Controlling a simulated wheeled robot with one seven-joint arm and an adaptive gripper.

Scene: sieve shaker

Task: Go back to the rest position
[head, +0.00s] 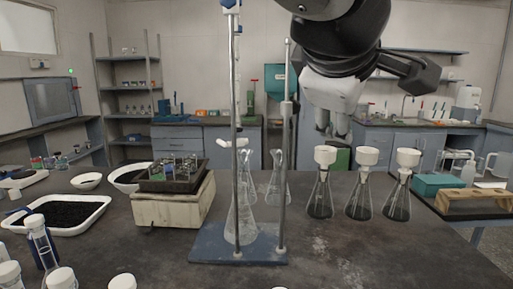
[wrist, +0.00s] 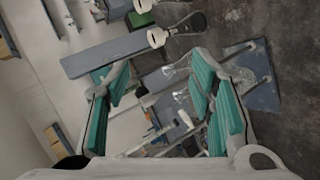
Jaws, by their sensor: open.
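My gripper (head: 332,130) hangs from the dark arm at upper right of centre in the head view, its fingers pointing down. It is above and behind the row of flasks with white tops, apart from the table. In the wrist view my gripper (wrist: 163,75) shows two spread fingers with teal pads. Nothing is held between them. The stand's blue base (wrist: 252,80) and clear glassware show beyond the fingers in that view.
A stand with a blue base (head: 210,246) and tall rods holds glassware at the centre. Several flasks with white tops (head: 358,199) stand to its right. A shaker (head: 173,207) and a white tray of dark grains (head: 98,216) are left. The front right tabletop is clear.

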